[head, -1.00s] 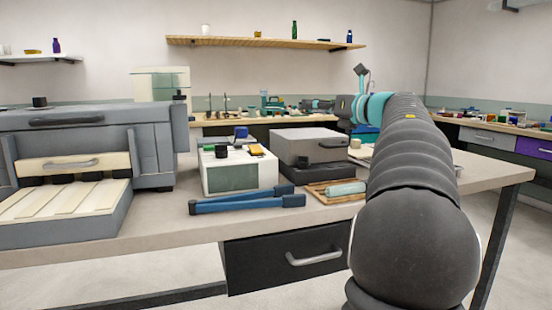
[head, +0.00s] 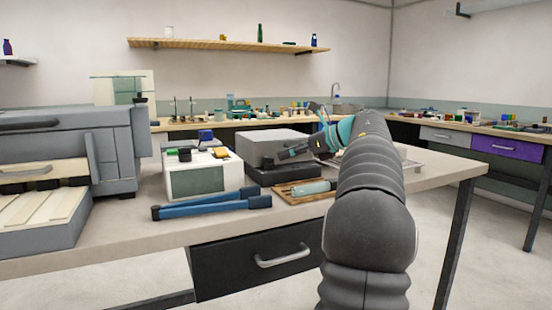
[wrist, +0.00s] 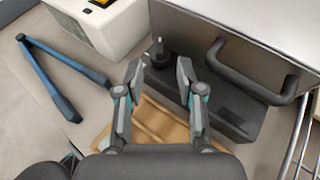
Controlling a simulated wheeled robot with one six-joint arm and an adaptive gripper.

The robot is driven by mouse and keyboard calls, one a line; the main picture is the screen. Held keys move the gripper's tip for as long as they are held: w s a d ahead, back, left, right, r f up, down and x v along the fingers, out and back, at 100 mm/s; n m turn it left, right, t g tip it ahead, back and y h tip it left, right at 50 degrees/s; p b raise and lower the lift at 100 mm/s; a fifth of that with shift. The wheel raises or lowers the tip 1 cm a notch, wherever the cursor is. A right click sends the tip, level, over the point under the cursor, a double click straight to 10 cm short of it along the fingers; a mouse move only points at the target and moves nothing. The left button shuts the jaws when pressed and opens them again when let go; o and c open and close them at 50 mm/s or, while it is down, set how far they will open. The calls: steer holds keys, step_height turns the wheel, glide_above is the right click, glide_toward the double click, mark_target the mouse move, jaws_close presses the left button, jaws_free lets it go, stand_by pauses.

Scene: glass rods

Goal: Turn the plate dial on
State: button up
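A grey boxy unit (head: 272,139) with a dark base (head: 285,176) stands on the table; its lid (wrist: 243,25) also shows in the wrist view. A small dark knob (wrist: 158,52), which looks like the dial, stands up from the base with a pointed tip, left of a black bar handle (wrist: 247,92). My gripper (wrist: 157,74) is open and empty, its two fingers apart with the knob just beyond and between their tips. In the head view my gripper (head: 283,155) is at the unit's front and hides the knob. I cannot tell whether the fingers touch it.
A white box (head: 203,175) with knobs on top and blue long-handled tongs (head: 212,206) stand left. A wooden tray (head: 290,194) with a pale cylinder lies in front of the unit. A wire rack (wrist: 300,140) is at right. A grey furnace-like unit (head: 115,150) fills the far left.

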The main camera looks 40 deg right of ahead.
mark_target(269, 162)
steer(key=shift+x, duration=2.3)
jaws_close()
